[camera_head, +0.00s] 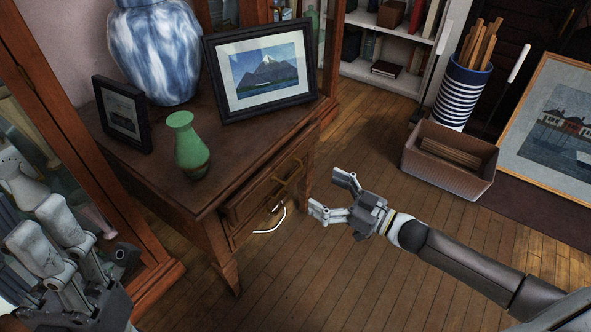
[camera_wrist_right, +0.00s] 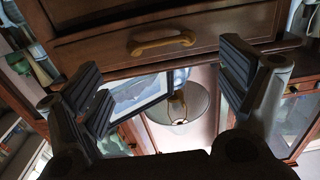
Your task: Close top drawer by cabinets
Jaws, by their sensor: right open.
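The brown wooden cabinet (camera_head: 190,190) stands left of centre in the head view. Its top drawer (camera_head: 262,194) sticks out a little below the tabletop and has a brass handle (camera_head: 290,172). In the right wrist view, which is upside down, the drawer front (camera_wrist_right: 215,35) and handle (camera_wrist_right: 163,42) lie ahead of the fingers. My right gripper (camera_head: 331,195) is open and empty, to the right of the drawer front and apart from it; its fingers (camera_wrist_right: 165,82) frame the lower picture. My left gripper (camera_head: 24,202) is at the left edge, fingers apart, with nothing between them.
A blue-white vase (camera_head: 155,50), a green vase (camera_head: 190,148), a small frame (camera_head: 122,115) and a mountain picture (camera_head: 266,75) stand on the cabinet. A glass cabinet (camera_head: 150,235) is at left. A woven bin (camera_head: 450,160) stands at right. Wooden floor is clear before the drawer.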

